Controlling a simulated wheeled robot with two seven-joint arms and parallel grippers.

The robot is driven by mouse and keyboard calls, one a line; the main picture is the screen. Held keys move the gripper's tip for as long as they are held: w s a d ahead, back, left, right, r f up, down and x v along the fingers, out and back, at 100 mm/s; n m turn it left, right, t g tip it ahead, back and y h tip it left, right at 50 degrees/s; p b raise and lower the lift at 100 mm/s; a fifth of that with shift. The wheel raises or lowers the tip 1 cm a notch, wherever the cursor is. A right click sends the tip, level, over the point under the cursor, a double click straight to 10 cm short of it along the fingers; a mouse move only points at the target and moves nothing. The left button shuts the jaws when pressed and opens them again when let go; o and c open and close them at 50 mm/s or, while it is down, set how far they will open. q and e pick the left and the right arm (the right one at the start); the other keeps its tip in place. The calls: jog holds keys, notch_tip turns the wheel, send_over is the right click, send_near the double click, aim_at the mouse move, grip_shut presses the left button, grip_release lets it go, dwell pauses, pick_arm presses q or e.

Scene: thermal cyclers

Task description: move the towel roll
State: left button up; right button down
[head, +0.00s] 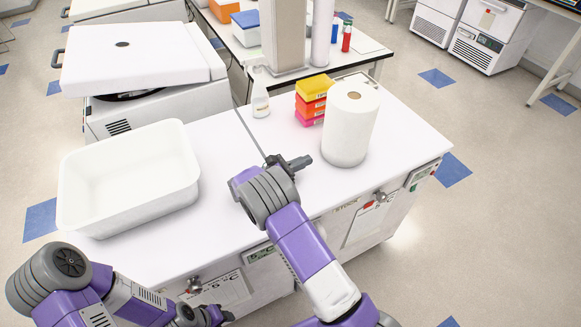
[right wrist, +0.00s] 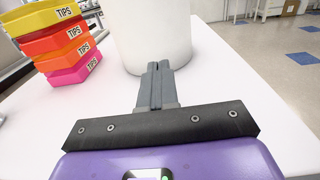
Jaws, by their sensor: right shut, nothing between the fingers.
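The white towel roll (head: 348,125) stands upright on the right part of the white bench top. It also shows in the right wrist view (right wrist: 150,32), just beyond my fingertips. My right gripper (head: 303,161) is shut and empty, low over the bench to the left of the roll and pointing at it. In the right wrist view the closed fingers (right wrist: 158,70) overlap the roll's lower edge; I cannot tell whether they touch it. My left gripper (head: 222,316) is at the bottom left, in front of the bench; its fingers are too small and dark to read.
A stack of yellow, orange and pink tip boxes (head: 311,103) stands left of and behind the roll. A white tub (head: 128,180) fills the left bench. A grey column (head: 285,40) rises behind. The bench right of the roll is clear.

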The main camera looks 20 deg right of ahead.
aim_at(329, 151)
jog(key=d, duration=0.4)
jog(key=d+b, duration=0.1)
jog(key=d, duration=0.1)
jog(key=shift+w+d, duration=0.25)
jog(key=shift+w, duration=0.1)
pick_arm(q)
jog(key=shift+f, duration=0.55)
pick_arm(e)
jog(key=d, duration=0.8)
jog(key=w+d, duration=0.1)
jog(key=d, duration=0.3)
jog(key=shift+d+p, duration=0.1)
jog(key=shift+p, duration=0.3)
jog(key=d, duration=0.5)
jog(key=w+d+b, duration=0.1)
jog(key=d, duration=0.4)
jog(key=d+b, duration=0.1)
jog(key=d, duration=0.3)
jog(key=shift+w+d+f, duration=0.15)
jog(key=shift+w+d, duration=0.2)
jog(key=shift+d, duration=0.35)
pick_arm(q)
jog(key=shift+w+f, duration=0.8)
jog(key=shift+f, duration=0.05)
pick_arm(e)
jog(key=shift+a+r, duration=0.1)
jog(key=shift+r, duration=0.1)
